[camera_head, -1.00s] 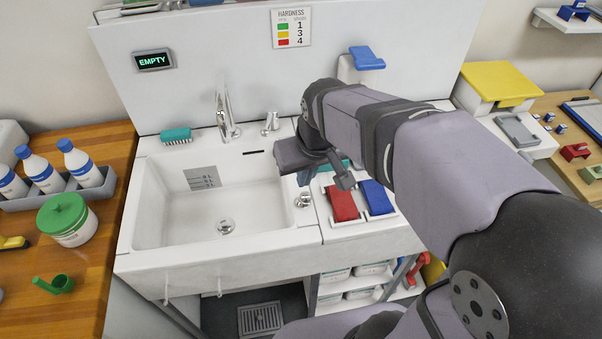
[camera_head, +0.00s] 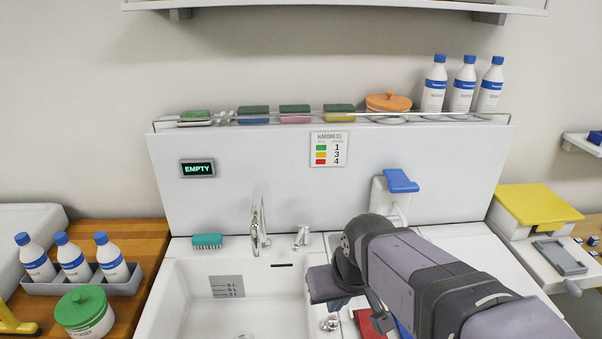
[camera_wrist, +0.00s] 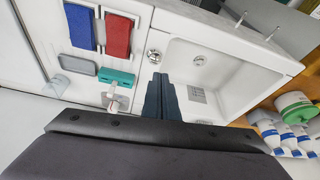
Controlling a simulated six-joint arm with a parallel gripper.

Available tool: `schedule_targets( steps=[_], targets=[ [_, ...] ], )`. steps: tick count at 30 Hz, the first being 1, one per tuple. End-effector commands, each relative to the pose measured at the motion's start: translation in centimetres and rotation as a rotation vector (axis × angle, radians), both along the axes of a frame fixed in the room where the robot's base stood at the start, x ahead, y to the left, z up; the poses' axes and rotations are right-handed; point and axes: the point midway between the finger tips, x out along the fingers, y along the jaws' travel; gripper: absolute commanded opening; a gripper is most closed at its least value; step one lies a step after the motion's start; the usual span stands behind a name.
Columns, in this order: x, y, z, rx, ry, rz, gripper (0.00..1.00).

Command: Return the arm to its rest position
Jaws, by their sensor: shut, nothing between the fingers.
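My gripper (camera_wrist: 160,80) shows in the wrist view with its two dark fingers together and nothing between them. It hangs above the right edge of the white sink (camera_head: 190,290), near the round metal knob (camera_wrist: 154,55) there. In the head view my arm reaches in from the lower right. My dark wrist end is beside the sink's right rim, and the fingertips are hard to make out there.
A red pad (camera_wrist: 118,35), a blue pad (camera_wrist: 80,25) and a teal block (camera_wrist: 115,77) lie beside the sink. The faucet (camera_head: 258,225) and a blue-topped dispenser (camera_head: 401,181) stand behind. Bottles (camera_head: 72,257) and a green-lidded jar (camera_head: 84,312) are left.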

Motion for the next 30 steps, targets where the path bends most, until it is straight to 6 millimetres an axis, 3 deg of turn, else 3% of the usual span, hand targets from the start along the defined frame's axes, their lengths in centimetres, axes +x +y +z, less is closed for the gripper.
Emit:
schedule_targets(
  steps=[6,12,15,30],
  targets=[
    [-5.0,-1.4,-7.4,-0.025,0.138,-0.022,0.00],
    [-10.6,-3.6,-12.7,-0.041,0.308,-0.079,0.00],
    [-11.8,-4.6,-13.7,-0.038,0.355,-0.122,0.00],
    [-11.7,-5.1,-13.7,-0.035,0.357,-0.144,0.00]
  ],
)
